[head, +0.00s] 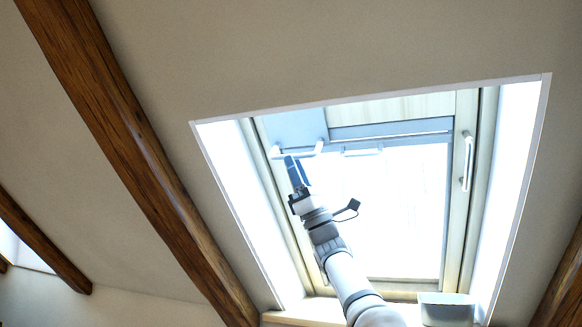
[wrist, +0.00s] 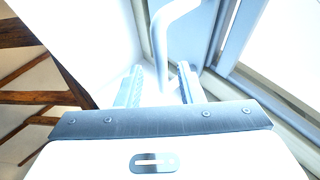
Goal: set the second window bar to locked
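A white window bar (head: 298,152) is at the upper left of the skylight in the head view. My gripper (head: 297,165) is raised right at it and covers part of it. In the wrist view, a bent white bar (wrist: 159,38) runs down between the two spread fingers of my gripper (wrist: 160,74). The fingers are open, with light gaps beside the bar; I cannot tell if either touches it. Another white bar (head: 467,162) stands upright on the right side of the frame. The pictures do not show which one is the second bar.
The skylight frame (head: 464,125) sits in a deep recess with bright side walls (head: 515,170). A pale tub (head: 447,309) stands on the lower ledge. A wooden beam (head: 135,150) slopes along the left. The space right of my arm, before the glass, is free.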

